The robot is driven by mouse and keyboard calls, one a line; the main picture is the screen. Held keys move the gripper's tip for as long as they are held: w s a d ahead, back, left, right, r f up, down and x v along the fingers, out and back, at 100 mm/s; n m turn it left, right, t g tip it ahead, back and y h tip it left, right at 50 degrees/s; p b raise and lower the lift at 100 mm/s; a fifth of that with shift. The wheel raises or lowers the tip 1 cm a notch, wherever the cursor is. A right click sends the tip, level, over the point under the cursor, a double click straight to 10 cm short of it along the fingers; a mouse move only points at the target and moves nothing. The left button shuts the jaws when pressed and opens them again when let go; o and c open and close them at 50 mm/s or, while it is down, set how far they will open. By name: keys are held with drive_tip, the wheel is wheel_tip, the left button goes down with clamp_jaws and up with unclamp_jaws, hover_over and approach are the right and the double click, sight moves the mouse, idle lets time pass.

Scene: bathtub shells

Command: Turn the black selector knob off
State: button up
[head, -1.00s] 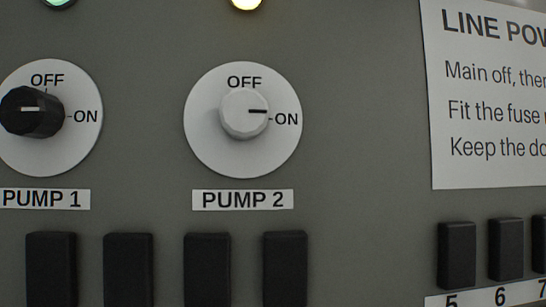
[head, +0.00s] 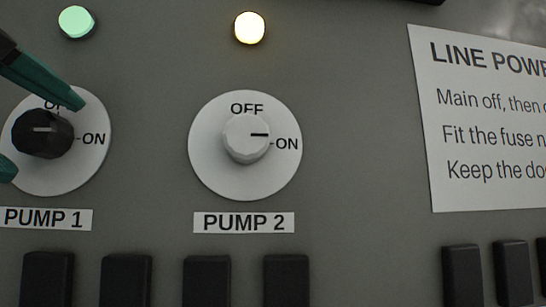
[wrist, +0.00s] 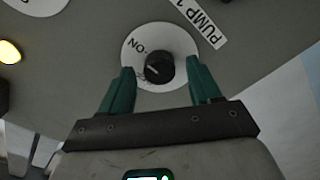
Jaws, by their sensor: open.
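The black selector knob (head: 43,133) sits on a round white dial (head: 93,160) above the PUMP 1 label, at the left of the head view. Its white line lies level, in line with the ON mark; OFF is at the top, partly hidden by a finger. It also shows in the wrist view (wrist: 159,68). My open gripper (head: 44,137) has one green finger above right of the knob and one below left. In the wrist view my gripper (wrist: 160,74) has its fingers on either side of the knob, with gaps; I see no clear contact.
A white knob (head: 246,138) on the PUMP 2 dial points to ON. A green lamp (head: 76,22) and a yellow lamp (head: 249,28) are above the dials. Black blocks (head: 125,281) line the panel below. A printed notice (head: 480,130) is at right.

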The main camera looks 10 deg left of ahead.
drive_tip(key=c, duration=1)
drive_tip(key=shift+c, duration=0.2)
drive_tip(key=shift+f+b, duration=0.15)
drive_tip(key=shift+b, duration=0.25)
drive_tip(key=n+b, duration=0.3)
drive_tip(key=b, duration=0.2)
drive_tip(key=shift+f+n, duration=0.3)
drive_tip(key=shift+n, duration=0.1)
drive_tip(key=n+b, duration=0.4)
drive_tip(key=b, duration=0.2)
drive_tip(key=shift+n, duration=0.3)
drive_tip(key=n+b, duration=0.5)
drive_tip(key=shift+r, duration=0.1)
drive_tip(key=shift+r+n+b, duration=0.15)
drive_tip(key=shift+n+b, duration=1.2)
drive_tip(key=shift+n, duration=0.95)
